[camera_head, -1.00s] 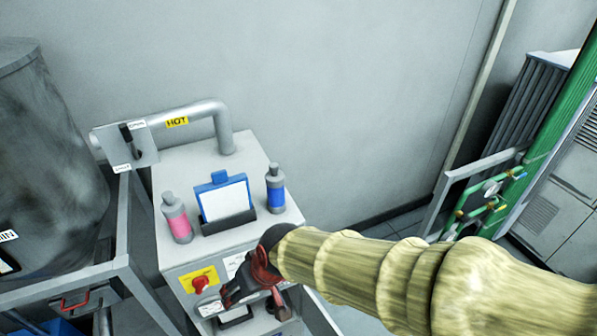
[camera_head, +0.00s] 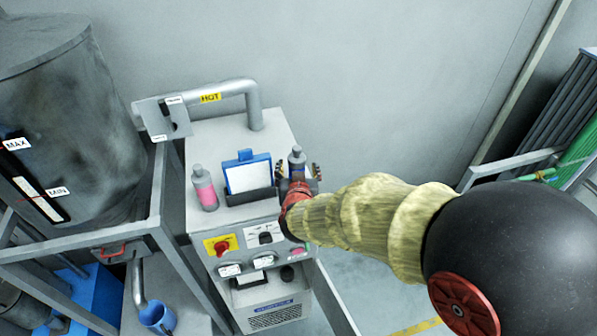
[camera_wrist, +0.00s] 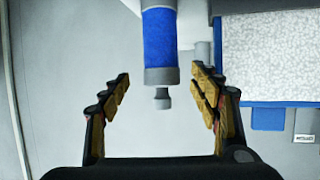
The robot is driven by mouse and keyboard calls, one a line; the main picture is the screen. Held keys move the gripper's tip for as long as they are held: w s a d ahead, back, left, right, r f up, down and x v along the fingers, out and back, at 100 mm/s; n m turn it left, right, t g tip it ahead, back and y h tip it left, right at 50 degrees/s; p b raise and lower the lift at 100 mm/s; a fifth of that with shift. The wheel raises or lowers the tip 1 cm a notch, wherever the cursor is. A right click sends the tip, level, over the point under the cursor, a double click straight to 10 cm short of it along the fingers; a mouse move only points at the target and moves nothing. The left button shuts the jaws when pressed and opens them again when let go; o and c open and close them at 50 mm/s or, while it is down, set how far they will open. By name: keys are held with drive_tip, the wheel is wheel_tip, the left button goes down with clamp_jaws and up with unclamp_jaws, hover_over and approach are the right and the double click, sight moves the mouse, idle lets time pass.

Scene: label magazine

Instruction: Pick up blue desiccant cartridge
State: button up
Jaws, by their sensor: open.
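The blue desiccant cartridge, a blue body with grey ends, stands on top of the grey machine cabinet; only its grey upper part (camera_head: 297,157) shows clearly in the head view. In the wrist view its blue body (camera_wrist: 160,40) shows at the top middle, with its narrow grey tip pointing down the picture. My gripper (camera_head: 298,177) is open at the cartridge. In the wrist view its fingers (camera_wrist: 162,82) lie to either side of the cartridge's grey end, with gaps on both sides. My gripper hides the lower cartridge in the head view.
A blue clipboard with a white sheet (camera_head: 247,177) stands in a dark holder just left of the cartridge. A pink cartridge (camera_head: 207,194) stands further left. A pipe marked HOT (camera_head: 235,90) runs behind. The cabinet front carries a red knob (camera_head: 221,248).

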drive_tip(key=p+x, duration=0.1)
drive_tip(key=x, duration=0.4)
drive_tip(key=shift+w+a+f, duration=0.1)
drive_tip(key=shift+w+f, duration=0.05)
drive_tip(key=shift+w, duration=0.05)
drive_tip(key=c, duration=0.3)
drive_tip(key=c, duration=1.1)
drive_tip(key=shift+c, duration=0.7)
